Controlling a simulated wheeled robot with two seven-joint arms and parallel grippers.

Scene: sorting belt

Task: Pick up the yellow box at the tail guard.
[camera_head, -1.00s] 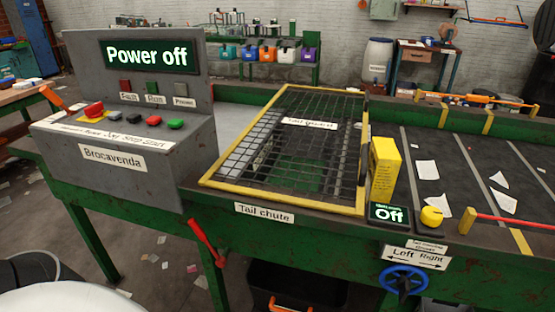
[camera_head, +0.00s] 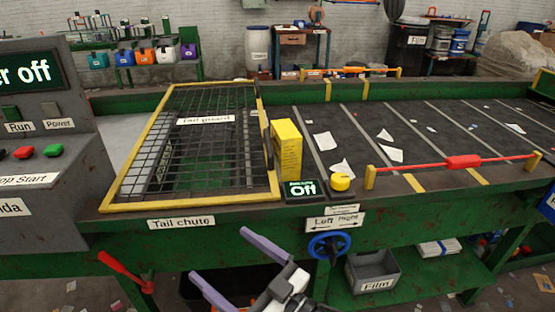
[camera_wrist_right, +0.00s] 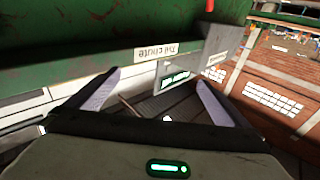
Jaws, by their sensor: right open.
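The yellow box (camera_head: 287,149) stands upright on the belt's near side, close against the right edge of the tail guard (camera_head: 190,150), a black mesh in a yellow frame. My right gripper (camera_head: 230,262) is open and empty, low in front of the belt's green side, below and left of the box. Its two pale purple fingers also show spread apart in the right wrist view (camera_wrist_right: 155,92), with no box between them. My left gripper is not in view.
A small "Off" display (camera_head: 305,190) and a yellow knob (camera_head: 341,181) sit just in front of the box. A red bar (camera_head: 460,162) crosses the belt's near edge at right. A blue handwheel (camera_head: 329,246) and red lever (camera_head: 124,270) stick out from the front.

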